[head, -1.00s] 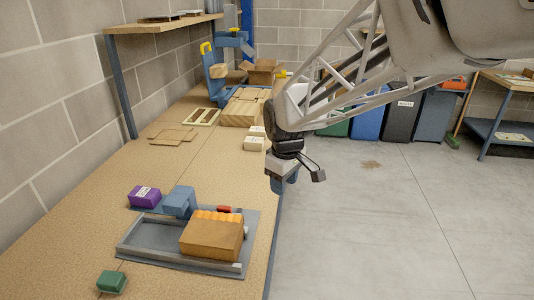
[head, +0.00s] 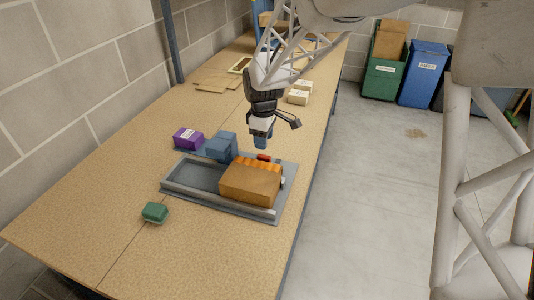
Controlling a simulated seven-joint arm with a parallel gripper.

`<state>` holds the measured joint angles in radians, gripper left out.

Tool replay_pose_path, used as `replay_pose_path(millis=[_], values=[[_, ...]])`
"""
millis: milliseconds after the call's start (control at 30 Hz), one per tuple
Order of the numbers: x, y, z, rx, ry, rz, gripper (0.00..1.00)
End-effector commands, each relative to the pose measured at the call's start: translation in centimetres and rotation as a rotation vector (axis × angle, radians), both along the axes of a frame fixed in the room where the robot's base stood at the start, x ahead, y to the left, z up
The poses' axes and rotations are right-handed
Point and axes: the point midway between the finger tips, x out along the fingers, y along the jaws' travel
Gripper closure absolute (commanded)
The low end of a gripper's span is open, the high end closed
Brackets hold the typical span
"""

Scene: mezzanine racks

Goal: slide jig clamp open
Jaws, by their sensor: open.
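The jig (head: 187,190) is a grey tray with raised rails, lying on the bench. A brown block (head: 248,187) with an orange ridged top edge sits in its right part. A blue block (head: 221,146) stands at the jig's back edge. A small red piece (head: 263,157) shows just behind the brown block; I cannot tell which of these parts is the clamp. My gripper (head: 261,143) points down over the jig's back right side, close to the red piece and apparently above it. It is open, with nothing visible between its fingers.
A purple labelled box (head: 188,138) stands left of the blue block. A green block (head: 155,212) lies in front of the jig. Pale blocks (head: 299,92) and flat cardboard (head: 217,82) lie farther back. The near left bench is clear.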

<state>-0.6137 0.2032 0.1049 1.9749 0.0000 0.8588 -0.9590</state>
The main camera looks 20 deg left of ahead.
Motion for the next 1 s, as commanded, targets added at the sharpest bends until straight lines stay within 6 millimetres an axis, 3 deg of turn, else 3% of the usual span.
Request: replay_pose_path(millis=[467,1000], values=[[0.0,0.0,-0.7,0.000,0.000,-0.002,0.55],[0.0,-0.1,-6.5,-0.001,0.001,-0.002,0.55]])
